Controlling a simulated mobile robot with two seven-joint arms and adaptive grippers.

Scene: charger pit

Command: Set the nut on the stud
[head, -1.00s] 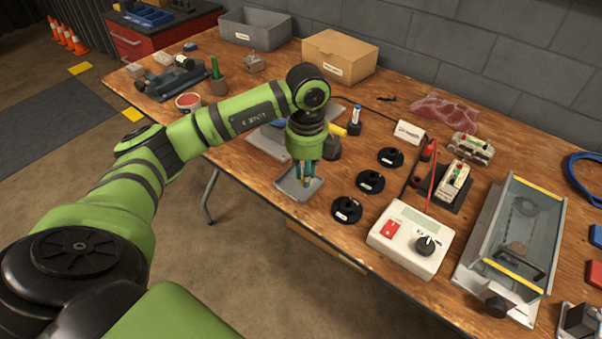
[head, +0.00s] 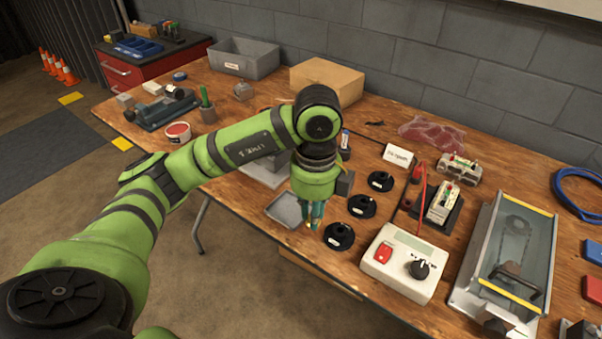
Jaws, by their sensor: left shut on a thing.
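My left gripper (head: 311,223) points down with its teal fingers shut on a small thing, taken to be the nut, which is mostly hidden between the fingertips. It is just right of the small grey tray (head: 286,210) and up against the left side of the nearest black round base (head: 339,236) in the picture. Two more black round bases, a middle one (head: 361,206) and a far one (head: 380,181), stand behind it in a row. Each has a small white label; their studs are too small to make out. My right gripper is not in view.
A white meter box (head: 404,262) with a dial stands right of the bases. A glass-sided case (head: 505,262) stands further right. A cardboard box (head: 327,80) and a grey bin (head: 244,58) stand at the back. The table's front edge is close to the tray.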

